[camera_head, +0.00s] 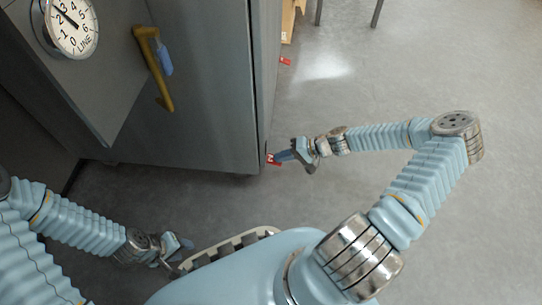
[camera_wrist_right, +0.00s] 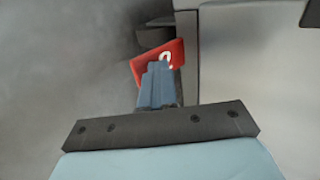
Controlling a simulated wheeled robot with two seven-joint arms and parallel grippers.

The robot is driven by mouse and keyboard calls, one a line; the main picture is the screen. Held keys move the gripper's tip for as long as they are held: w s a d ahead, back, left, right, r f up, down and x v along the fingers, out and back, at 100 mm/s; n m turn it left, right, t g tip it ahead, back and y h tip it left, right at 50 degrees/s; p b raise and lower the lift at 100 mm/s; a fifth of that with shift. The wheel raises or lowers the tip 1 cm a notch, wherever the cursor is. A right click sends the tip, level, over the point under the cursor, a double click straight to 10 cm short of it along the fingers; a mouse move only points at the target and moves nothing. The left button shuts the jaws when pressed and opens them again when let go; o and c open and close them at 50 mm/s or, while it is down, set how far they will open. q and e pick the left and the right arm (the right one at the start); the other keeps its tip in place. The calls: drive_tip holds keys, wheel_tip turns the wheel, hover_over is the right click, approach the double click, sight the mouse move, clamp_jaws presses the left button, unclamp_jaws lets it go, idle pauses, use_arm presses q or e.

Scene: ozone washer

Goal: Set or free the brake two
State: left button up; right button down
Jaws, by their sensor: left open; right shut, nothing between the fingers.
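The brake two (camera_head: 271,160) is a small red pedal with a white mark, low at the near right corner of the grey cabinet. In the right wrist view the red pedal (camera_wrist_right: 176,48) shows a partly covered white numeral that looks like a 2. My right gripper (camera_head: 283,155) is shut and empty, its tips at the pedal. In the right wrist view the shut fingers (camera_wrist_right: 158,72) overlap the pedal's face; I cannot tell whether they touch it. My left gripper (camera_head: 186,244) is open and empty at the lower left, away from the pedal.
The grey cabinet (camera_head: 208,100) fills the upper left, with a yellow handle (camera_head: 152,68) and a round dial (camera_head: 72,28). Another red tag (camera_head: 285,61) sits farther along the cabinet's base.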

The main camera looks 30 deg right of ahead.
drive_tip(key=s+d+r+p, duration=0.3)
drive_tip(key=s+d, duration=0.1)
drive_tip(key=d, duration=0.3)
drive_tip(key=shift+s+d+p, duration=0.35)
drive_tip(key=shift+d+p, duration=0.05)
idle(0.5)
idle(0.4)
drive_tip(key=s+a+f+n+g+h, duration=0.1)
drive_tip(key=a+f+n+g, duration=0.2)
drive_tip(key=a, duration=1.2)
drive_tip(key=s+a+n+g+h, duration=0.1)
drive_tip(key=s+a+g+h, duration=0.1)
drive_tip(key=s+a+h, duration=0.5)
wheel_tip(320, 180, up, 14)
drive_tip(key=s+a+y+p, duration=0.2)
drive_tip(key=p, duration=1.1)
drive_tip(key=shift+f+n, duration=0.25)
drive_tip(key=shift+n, duration=0.05)
